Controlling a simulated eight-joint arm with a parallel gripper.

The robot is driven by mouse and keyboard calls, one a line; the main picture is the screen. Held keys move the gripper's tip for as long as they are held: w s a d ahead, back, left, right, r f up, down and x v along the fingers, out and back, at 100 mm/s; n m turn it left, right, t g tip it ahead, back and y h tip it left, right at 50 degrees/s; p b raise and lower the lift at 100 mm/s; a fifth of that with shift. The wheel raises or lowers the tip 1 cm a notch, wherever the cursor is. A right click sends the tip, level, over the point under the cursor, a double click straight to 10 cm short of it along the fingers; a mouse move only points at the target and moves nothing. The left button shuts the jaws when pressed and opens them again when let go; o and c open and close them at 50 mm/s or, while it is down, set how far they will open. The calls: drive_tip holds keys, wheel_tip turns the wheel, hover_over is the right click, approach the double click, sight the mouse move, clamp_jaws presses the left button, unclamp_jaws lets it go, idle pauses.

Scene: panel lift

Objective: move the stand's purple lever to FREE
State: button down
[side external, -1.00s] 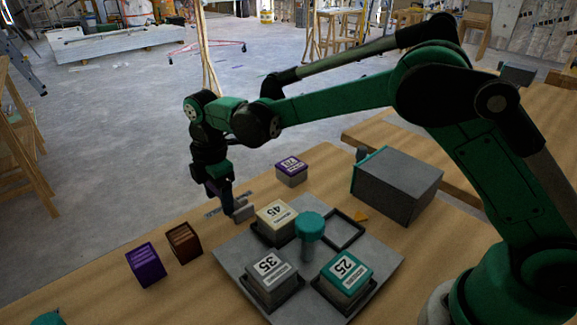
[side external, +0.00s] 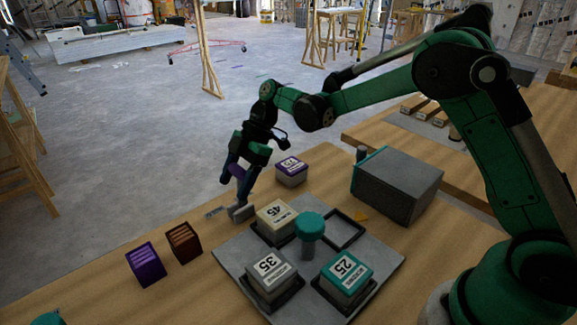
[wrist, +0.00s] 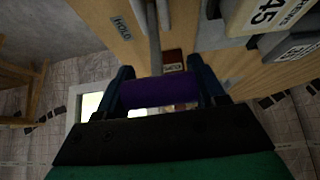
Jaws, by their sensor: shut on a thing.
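The purple lever handle (wrist: 160,91) lies crosswise between the two fingers of my gripper (wrist: 160,78) in the wrist view, and the gripper is shut on it. In the side view my gripper (side external: 236,180) leans, its wrist up and to the right of its fingertips, at the table's far edge. The lever's grey stand (side external: 240,212) is just below the fingers. A HOLD label (wrist: 122,28) lies on the table beside it in the wrist view. Another small label (wrist: 172,67) shows beyond the handle, too unclear to read. The fingers hide part of the lever.
A grey tray (side external: 233,258) with blocks marked 45 (side external: 276,214), 35 (side external: 270,268) and 25 (side external: 348,270) and a teal-topped post (side external: 310,226) is close to the stand. A purple-topped block (side external: 291,170), purple block (side external: 146,264) and brown block (side external: 184,243) stand nearby.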

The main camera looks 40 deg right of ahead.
drive_tip(key=shift+d+f+y, duration=0.1)
drive_tip(key=shift+d+y, duration=0.6)
drive_tip(key=shift+y, duration=0.4)
drive_tip(key=shift+d+f+y, duration=0.1)
drive_tip(key=shift+d+y, duration=0.55)
drive_tip(key=shift+y, duration=0.45)
drive_tip(key=shift+d, duration=0.1)
drive_tip(key=shift+c, duration=0.4)
unclamp_jaws()
drive_tip(key=v, duration=0.5)
drive_tip(key=shift+d+r, duration=0.1)
drive_tip(key=shift+d, duration=0.2)
